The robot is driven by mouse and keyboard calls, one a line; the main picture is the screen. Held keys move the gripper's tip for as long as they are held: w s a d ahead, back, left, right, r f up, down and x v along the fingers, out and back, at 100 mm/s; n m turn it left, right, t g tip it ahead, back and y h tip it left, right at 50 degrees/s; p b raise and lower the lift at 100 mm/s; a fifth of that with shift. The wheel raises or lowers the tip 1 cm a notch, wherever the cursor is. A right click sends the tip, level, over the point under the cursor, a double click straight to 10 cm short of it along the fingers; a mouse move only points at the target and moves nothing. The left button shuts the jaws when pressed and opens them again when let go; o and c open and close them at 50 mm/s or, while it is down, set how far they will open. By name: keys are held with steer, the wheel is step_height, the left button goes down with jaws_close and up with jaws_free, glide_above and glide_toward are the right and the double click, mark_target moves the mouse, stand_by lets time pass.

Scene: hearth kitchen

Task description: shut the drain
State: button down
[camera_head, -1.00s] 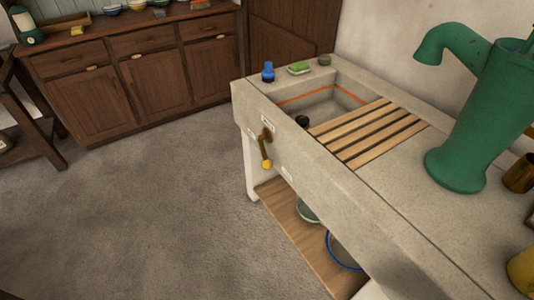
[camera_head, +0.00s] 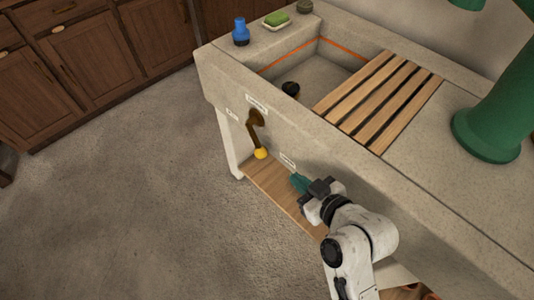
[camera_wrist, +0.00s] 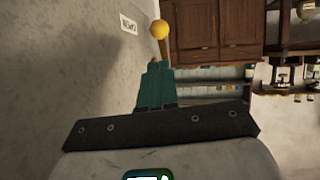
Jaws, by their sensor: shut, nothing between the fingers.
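The drain lever (camera_head: 256,130) is a brown handle with a yellow knob (camera_head: 261,153), mounted on the front of the stone sink (camera_head: 330,150). It hangs down, with small labels near it. In the wrist view the yellow knob (camera_wrist: 159,29) shows just beyond my fingertips. A dark round drain fitting (camera_head: 291,88) sits in the basin. My gripper (camera_head: 298,181), with teal fingers, is shut and empty, in front of the sink to the lower right of the knob, apart from it. It also shows in the wrist view (camera_wrist: 156,75).
A slatted wooden rack (camera_head: 375,100) covers part of the basin. A blue bottle (camera_head: 241,33) and a green sponge on a dish (camera_head: 277,19) stand on the rim. A wooden shelf (camera_head: 283,192) lies below the sink. The floor at left is clear.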

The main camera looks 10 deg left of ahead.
mark_target(265, 156)
steer(key=b+x, duration=0.1)
steer(key=x, duration=1.3)
steer(key=shift+f+b, duration=0.1)
steer(key=shift+b, duration=0.25)
steer(key=shift+f+b, duration=0.15)
steer(key=shift+b, duration=0.2)
